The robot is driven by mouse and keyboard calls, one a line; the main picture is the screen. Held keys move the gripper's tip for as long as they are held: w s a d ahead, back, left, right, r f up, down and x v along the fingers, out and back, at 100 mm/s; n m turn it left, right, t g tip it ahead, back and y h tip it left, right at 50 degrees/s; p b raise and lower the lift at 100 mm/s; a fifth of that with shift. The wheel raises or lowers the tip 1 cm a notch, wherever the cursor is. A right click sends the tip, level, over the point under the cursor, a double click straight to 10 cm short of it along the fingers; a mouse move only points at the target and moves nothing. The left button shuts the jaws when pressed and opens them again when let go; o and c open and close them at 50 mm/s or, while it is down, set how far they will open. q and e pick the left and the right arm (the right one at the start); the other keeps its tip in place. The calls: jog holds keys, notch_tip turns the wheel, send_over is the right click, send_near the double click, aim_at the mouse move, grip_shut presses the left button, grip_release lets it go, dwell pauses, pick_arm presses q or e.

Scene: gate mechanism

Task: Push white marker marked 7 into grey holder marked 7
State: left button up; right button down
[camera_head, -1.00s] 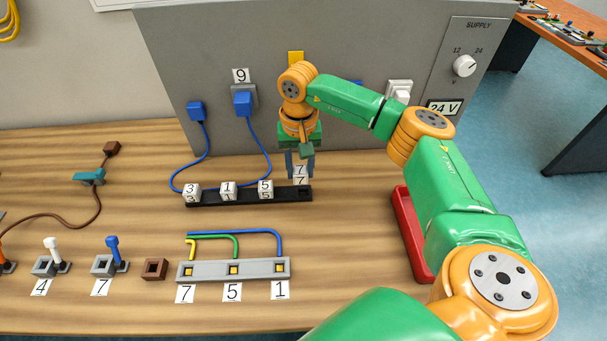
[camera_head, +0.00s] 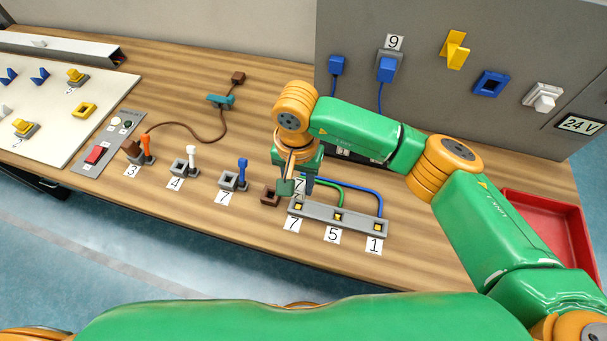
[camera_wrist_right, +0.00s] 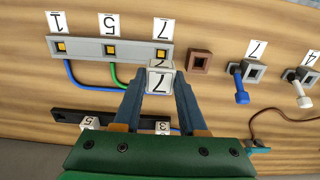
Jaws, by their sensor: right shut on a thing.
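My right gripper (camera_head: 297,184) is shut on the white marker (camera_wrist_right: 160,80), a small cube-like block with 7 on its faces. In the head view the marker (camera_head: 300,187) is partly hidden by the fingers. The grey holder (camera_head: 320,214) is a bar with yellow-centred square sockets labelled 7, 5 and 1. The marker is at the 7 end of it. In the right wrist view the holder (camera_wrist_right: 85,48) lies just beyond the marker, near its 7 socket. I cannot tell whether they touch. My left gripper is not in view.
A brown square socket (camera_head: 269,195) sits close to the holder's 7 end. Blue (camera_head: 242,172) and white (camera_head: 192,156) levers stand further left. A black rack (camera_wrist_right: 105,120) holds other white markers. A red tray (camera_head: 545,230) is at right.

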jog(key=f+b, duration=0.1)
jog(key=f, duration=0.1)
jog(key=f+b, duration=0.1)
jog(key=f, duration=0.1)
jog(key=shift+a+f, duration=0.2)
jog(key=shift+f, duration=0.15)
jog(key=shift+d+f+b, duration=0.15)
jog(key=shift+f+b, duration=0.45)
jog(key=shift+b, duration=0.4)
jog(key=shift+r, duration=0.1)
jog(key=shift+r, duration=0.1)
jog(key=shift+r, duration=0.25)
jog(key=shift+f+b, duration=0.85)
jog(key=shift+b, duration=0.15)
